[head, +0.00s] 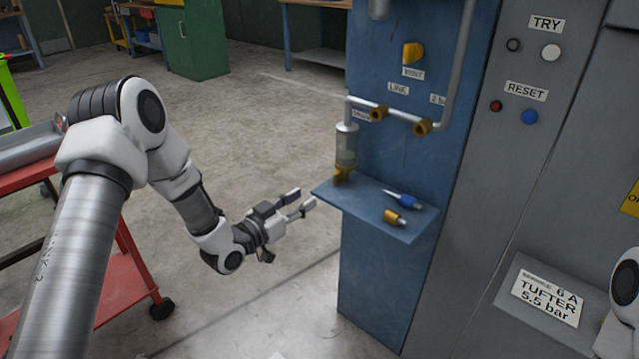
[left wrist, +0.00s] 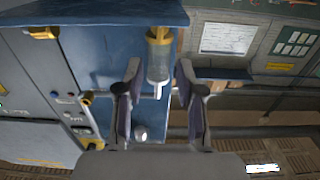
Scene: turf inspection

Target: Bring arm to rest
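My left arm reaches in from the left in the head view. Its gripper (head: 303,199) is open and empty, in front of the left edge of a small blue shelf (head: 350,203); I cannot tell whether they touch. In the left wrist view, which looks upside down, the two fingers of this gripper (left wrist: 158,72) stand apart. A filter bowl (left wrist: 158,60) shows between and beyond them, with nothing gripped. Part of my right arm (head: 624,300) shows at the right edge of the head view; its gripper is out of view.
The clear filter bowl (head: 346,148) stands over the shelf on a blue panel (head: 375,260). A blue-handled tool (head: 405,200) and a brass fitting (head: 394,217) lie on the shelf. A red cart (head: 125,285) stands at left. Floor (head: 270,120) behind the gripper is clear.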

